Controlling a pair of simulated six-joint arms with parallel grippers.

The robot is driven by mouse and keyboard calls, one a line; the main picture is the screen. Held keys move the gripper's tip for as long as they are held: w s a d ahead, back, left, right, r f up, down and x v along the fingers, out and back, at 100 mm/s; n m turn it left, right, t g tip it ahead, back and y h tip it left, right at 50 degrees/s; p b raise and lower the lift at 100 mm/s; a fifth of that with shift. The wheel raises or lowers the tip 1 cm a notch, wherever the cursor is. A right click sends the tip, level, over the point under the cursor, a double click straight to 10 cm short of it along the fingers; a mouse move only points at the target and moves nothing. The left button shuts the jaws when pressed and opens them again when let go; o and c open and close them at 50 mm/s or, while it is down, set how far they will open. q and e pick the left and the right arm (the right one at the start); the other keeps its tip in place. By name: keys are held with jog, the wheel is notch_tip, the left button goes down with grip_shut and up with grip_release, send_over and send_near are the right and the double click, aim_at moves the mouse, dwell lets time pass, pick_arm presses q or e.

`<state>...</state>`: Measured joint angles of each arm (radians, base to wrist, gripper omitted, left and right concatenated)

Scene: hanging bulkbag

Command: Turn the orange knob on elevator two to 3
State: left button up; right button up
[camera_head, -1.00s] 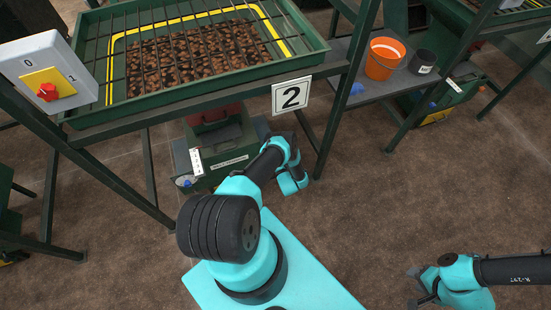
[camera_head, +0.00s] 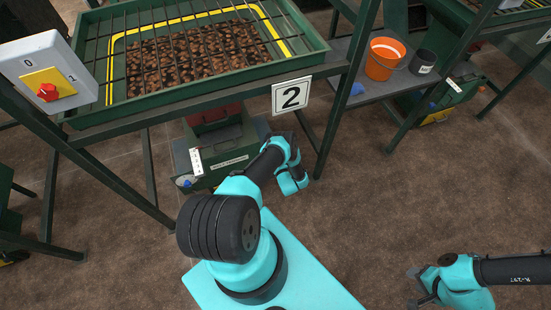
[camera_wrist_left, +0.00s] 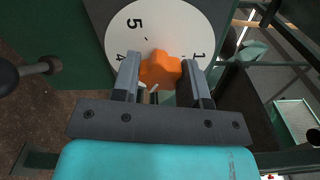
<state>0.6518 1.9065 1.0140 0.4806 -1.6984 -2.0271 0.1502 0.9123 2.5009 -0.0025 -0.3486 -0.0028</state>
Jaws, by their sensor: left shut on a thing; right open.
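The orange knob (camera_wrist_left: 158,66) sits on a round white dial (camera_wrist_left: 176,22) in the left wrist view. The numbers 5, 4 and 1 show around it; the lower part of the dial is hidden by the gripper. My left gripper (camera_wrist_left: 160,78) is shut on the knob, one finger on each side. Which number the knob points at is hard to tell. In the head view the sign "2" (camera_head: 291,96) hangs on the frame of the elevator, and my left arm reaches down below it; its gripper is hidden there. My right gripper (camera_head: 414,286) is open and empty above the floor at lower right.
A green tray (camera_head: 200,75) of brown lumps under bars tops the elevator. A grey switch box with a red knob (camera_head: 47,92) is at upper left. An orange bucket (camera_head: 383,62) and a dark pot (camera_head: 422,62) stand on a shelf. The brown floor at right is clear.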

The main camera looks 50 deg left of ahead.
pick_arm(q)
jog(key=o, duration=0.9)
jog(key=shift+d, duration=0.1)
jog(key=v, duration=1.7)
jog(key=shift+s+d, duration=0.1)
jog(key=shift+s, duration=0.05)
